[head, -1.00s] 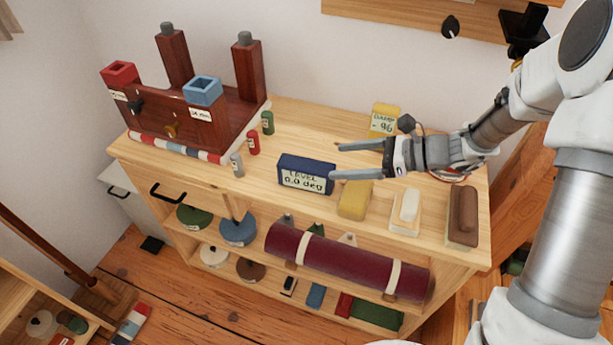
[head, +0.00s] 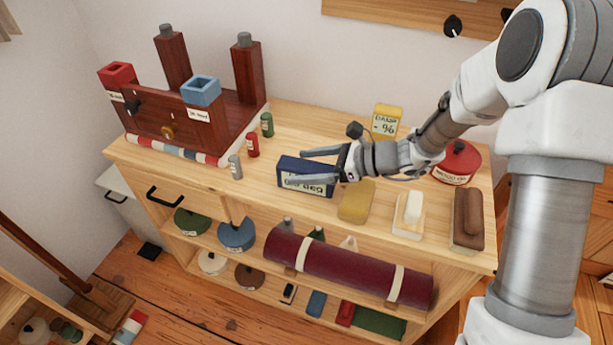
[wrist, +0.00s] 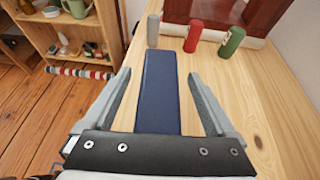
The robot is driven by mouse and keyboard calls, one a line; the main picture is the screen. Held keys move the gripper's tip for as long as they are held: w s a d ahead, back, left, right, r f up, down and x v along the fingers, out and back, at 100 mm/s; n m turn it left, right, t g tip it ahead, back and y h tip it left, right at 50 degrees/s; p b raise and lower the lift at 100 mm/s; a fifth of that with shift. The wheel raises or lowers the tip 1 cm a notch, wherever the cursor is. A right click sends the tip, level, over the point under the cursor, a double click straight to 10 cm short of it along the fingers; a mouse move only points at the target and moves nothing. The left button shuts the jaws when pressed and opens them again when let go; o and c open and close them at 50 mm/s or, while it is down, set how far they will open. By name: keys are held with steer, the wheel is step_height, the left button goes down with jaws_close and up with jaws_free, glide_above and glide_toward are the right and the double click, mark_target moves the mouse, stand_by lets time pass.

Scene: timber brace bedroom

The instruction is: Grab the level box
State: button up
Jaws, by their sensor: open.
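The level box is a dark blue block with a pale label on its front, standing on the wooden cabinet top. In the head view the level box (head: 290,167) is partly hidden behind my gripper (head: 296,167). My gripper is open, with its fingers pointing left over the box. In the wrist view the box's blue top (wrist: 162,90) lies between the two spread fingers of my gripper (wrist: 162,95), with a gap on both sides. I cannot tell whether either finger touches it.
Small grey (head: 235,166), red (head: 253,144) and green (head: 267,125) cylinders stand beyond the box. A yellow block (head: 356,202) stands close on its right. A dark red wooden rack (head: 165,125) fills the left of the cabinet top (head: 330,130).

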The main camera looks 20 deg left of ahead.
jaws_close()
stand_by(0.4)
